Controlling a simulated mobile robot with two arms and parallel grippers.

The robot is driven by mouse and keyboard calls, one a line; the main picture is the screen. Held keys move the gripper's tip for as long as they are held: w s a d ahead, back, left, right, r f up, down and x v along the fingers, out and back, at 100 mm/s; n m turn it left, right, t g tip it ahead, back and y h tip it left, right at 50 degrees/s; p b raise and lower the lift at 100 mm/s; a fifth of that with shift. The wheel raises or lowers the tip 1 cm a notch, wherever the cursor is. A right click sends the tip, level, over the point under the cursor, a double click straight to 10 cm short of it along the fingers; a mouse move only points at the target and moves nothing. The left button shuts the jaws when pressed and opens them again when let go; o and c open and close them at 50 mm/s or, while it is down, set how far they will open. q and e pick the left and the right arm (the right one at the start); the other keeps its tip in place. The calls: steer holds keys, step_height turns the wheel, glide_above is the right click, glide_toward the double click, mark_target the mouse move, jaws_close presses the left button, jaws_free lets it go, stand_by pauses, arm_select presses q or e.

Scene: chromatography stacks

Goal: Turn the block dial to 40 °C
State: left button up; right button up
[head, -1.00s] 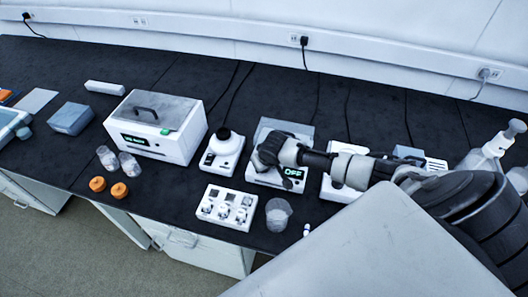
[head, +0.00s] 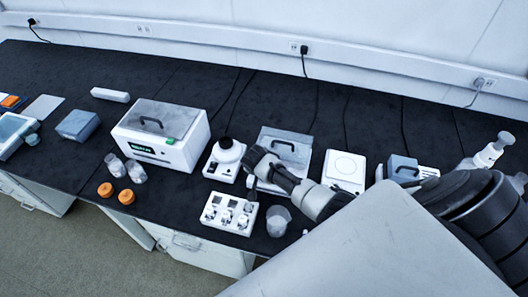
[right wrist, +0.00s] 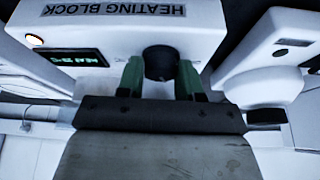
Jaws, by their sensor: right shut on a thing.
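The white heating block (head: 299,136), with a grey handled lid, stands on the black bench in the head view. The right wrist view shows its front (right wrist: 110,22) upside down, with a "HEATING BLOCK" label, a small lit display (right wrist: 70,57) that I cannot read, and an orange light. The black block dial (right wrist: 160,63) sits between the two green fingers of my right gripper (right wrist: 160,82), which is shut on it. In the head view my right gripper (head: 255,163) and arm hide the block's front and the dial. My left gripper is not in view.
Left of the block stand a small white device with a dark top (head: 224,158) and a white lidded bath (head: 152,148). A white rack with vials (head: 229,213) and a clear beaker (head: 278,221) are in front. A white plate device (head: 344,170) is on the right.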

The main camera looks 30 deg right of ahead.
steer(key=shift+a+m+g, duration=0.1)
steer(key=shift+m+g, duration=0.2)
steer(key=shift+m, duration=0.7)
steer(key=m+g, duration=0.1)
steer(key=m, duration=0.1)
steer(key=shift+w+m+h+b, duration=0.1)
steer(key=shift+m+h+b, duration=0.2)
steer(key=shift+b, duration=0.1)
steer(key=m+g+b, duration=0.2)
steer(key=m, duration=0.3)
steer(key=shift+m, duration=0.3)
steer(key=o, duration=0.9)
steer(key=shift+r, duration=0.1)
